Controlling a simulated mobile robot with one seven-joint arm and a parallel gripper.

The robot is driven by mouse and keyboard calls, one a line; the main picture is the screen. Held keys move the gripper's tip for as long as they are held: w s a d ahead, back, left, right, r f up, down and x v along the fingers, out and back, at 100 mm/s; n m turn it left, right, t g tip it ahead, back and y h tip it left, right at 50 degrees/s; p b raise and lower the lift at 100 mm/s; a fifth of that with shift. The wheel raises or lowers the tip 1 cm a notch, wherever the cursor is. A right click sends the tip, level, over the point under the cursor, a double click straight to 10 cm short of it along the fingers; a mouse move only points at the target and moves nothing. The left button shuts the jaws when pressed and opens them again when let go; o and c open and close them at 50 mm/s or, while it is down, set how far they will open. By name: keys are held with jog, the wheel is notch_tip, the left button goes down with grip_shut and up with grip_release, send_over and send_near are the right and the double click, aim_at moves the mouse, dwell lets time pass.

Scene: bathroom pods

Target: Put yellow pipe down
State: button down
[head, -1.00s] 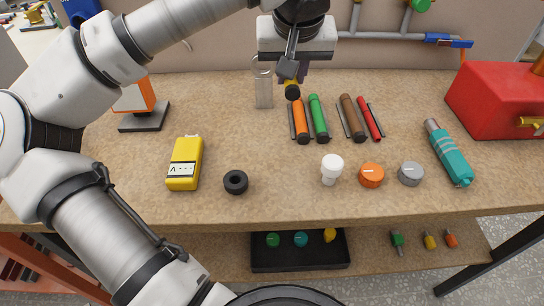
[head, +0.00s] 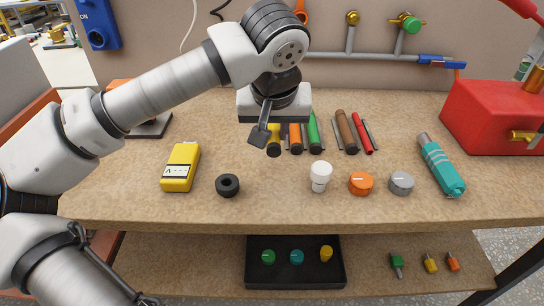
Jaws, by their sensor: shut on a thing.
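The yellow pipe (head: 274,131) has a dark near end and sits in the middle of the workbench view, just left of the orange pipe (head: 295,138). My gripper (head: 266,128) is shut on it, with one dark finger visible on its left side. The pipe points towards the camera. The gripper body hides its far part, and I cannot tell whether it touches the bench top (head: 120,205).
Green (head: 314,132), brown (head: 346,131) and red (head: 361,133) pipes lie close on the right. A yellow meter (head: 181,167), black ring (head: 227,186), several knobs and a teal tool (head: 440,166) lie around. A red box (head: 490,118) stands right. Bare bench lies in front.

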aim_at(274, 164)
jog(key=shift+f, duration=3.15)
jog(key=shift+f+b, duration=0.25)
jog(key=shift+b, duration=0.1)
jog(key=c, duration=1.3)
grip_release()
jog(key=shift+r, duration=0.1)
jog(key=shift+o, duration=0.2)
jog(key=shift+r, duration=0.15)
jog(key=shift+r+p, duration=0.25)
jog(key=shift+p, duration=0.1)
jog(key=v, duration=1.1)
jog(key=shift+s+r, duration=0.2)
jog(key=shift+s, duration=0.05)
